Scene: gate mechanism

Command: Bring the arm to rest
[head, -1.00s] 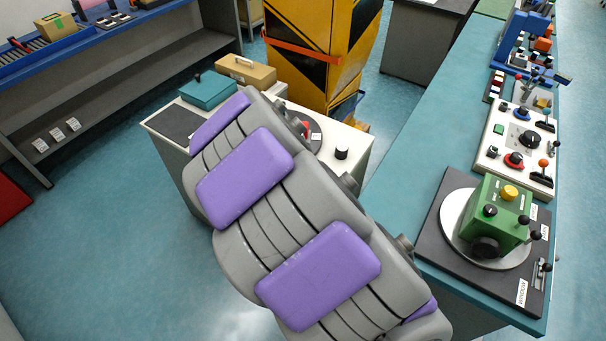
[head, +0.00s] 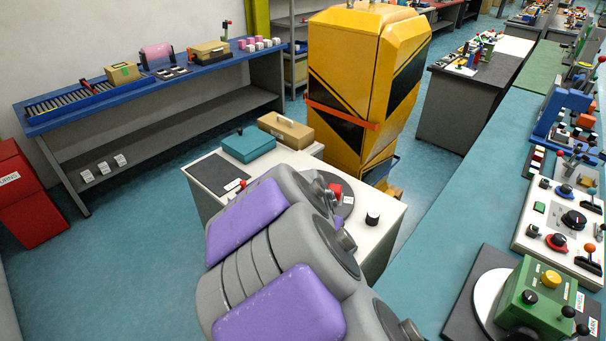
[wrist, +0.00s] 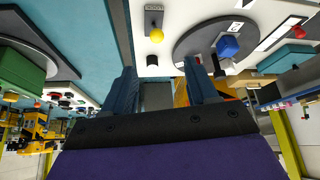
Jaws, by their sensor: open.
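My arm, grey with purple pads, rises from the bottom of the head view in front of a white table (head: 385,232). My gripper (wrist: 160,82) shows in the wrist view, its two dark blue fingers spread apart with nothing between them. The wrist picture appears upside down, with table tops along its upper part. In the head view the gripper is hidden behind the arm links.
A yellow and black cabinet (head: 350,75) stands behind the white table. A teal bench (head: 450,200) with a green control box (head: 537,298) and a white switch panel (head: 550,240) runs along the right. A blue-topped bench (head: 190,78) and red bin (head: 28,195) are at left. Open floor lies at left.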

